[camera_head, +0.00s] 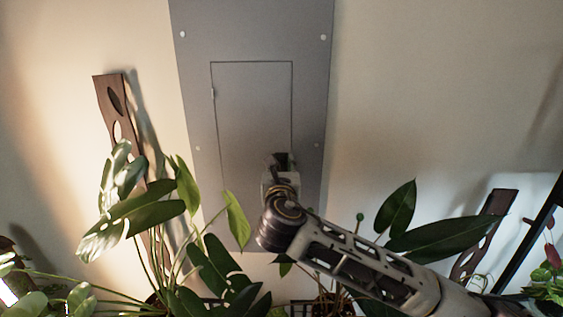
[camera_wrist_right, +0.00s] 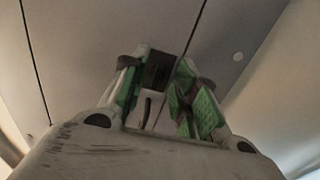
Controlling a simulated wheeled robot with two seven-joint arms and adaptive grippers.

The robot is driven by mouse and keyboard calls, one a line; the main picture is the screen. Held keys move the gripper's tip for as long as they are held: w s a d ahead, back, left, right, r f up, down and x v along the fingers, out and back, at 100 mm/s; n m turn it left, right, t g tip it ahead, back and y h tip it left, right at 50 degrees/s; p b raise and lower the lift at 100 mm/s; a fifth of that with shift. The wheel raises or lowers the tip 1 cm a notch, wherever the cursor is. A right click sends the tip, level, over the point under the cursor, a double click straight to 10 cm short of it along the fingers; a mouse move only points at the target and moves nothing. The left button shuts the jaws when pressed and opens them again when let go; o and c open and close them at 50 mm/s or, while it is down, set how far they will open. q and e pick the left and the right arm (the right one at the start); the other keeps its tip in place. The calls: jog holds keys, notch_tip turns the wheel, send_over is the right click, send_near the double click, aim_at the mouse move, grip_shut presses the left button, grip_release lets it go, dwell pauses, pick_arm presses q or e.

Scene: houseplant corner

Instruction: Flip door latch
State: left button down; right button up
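The grey panel (camera_head: 313,105) on the wall holds a rectangular door (camera_head: 250,100), which looks closed. A dark latch (camera_head: 282,158) sits by the door's lower right edge, partly hidden by my right gripper (camera_head: 280,173). In the right wrist view the dark latch (camera_wrist_right: 159,68) shows between the green-padded fingers of that gripper (camera_wrist_right: 163,80). The fingers stand apart on either side of it. I cannot tell whether they touch it. My left gripper is in neither view.
A large leafy plant (camera_head: 140,212) stands at lower left, and broad dark leaves (camera_head: 440,238) rise beside my right arm. A brown wooden board (camera_head: 108,98) leans on the wall at left, another (camera_head: 490,225) at right. The wall beside the upper panel is clear.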

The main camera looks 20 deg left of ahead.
jog(key=shift+x, duration=0.85)
grip_shut()
